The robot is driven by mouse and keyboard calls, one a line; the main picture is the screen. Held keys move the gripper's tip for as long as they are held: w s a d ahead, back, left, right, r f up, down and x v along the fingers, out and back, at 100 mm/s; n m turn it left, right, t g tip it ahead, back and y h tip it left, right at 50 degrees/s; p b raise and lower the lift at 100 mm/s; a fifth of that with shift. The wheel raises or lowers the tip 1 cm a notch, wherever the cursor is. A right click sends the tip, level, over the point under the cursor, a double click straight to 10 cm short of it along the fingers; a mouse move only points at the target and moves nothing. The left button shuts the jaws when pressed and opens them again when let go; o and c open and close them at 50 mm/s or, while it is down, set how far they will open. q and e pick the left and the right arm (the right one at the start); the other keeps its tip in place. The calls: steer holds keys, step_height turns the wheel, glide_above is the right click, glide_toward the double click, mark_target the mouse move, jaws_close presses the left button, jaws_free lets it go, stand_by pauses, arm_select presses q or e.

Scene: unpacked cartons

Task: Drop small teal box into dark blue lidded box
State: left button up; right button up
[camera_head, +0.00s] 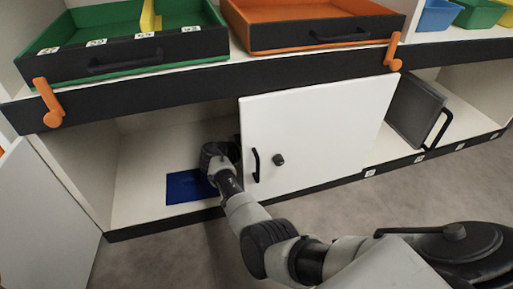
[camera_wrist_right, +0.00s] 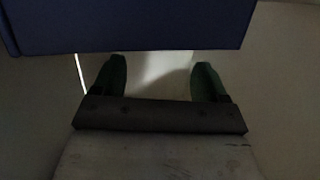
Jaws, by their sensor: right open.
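The dark blue box (camera_head: 190,187) lies low inside the open cabinet bay in the head view, partly behind my right arm. In the right wrist view a dark blue body (camera_wrist_right: 130,25), apparently the same box, fills the top of the picture just beyond the fingertips. Its lid cannot be made out. My right gripper (camera_wrist_right: 160,70) is open, with its two dark green fingers apart and nothing between them. In the head view my right wrist hides the fingers. I cannot see a small teal box. My left gripper is out of view.
A white door panel (camera_head: 315,133) with a black handle stands right of the open bay, close to my right arm. Another white door (camera_head: 45,215) stands at the left. Green (camera_head: 120,55) and orange (camera_head: 315,32) drawers sit above. The grey floor in front is clear.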

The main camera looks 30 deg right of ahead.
steer(key=p+v, duration=0.2)
steer(key=v, duration=0.5)
steer(key=shift+p, duration=0.35)
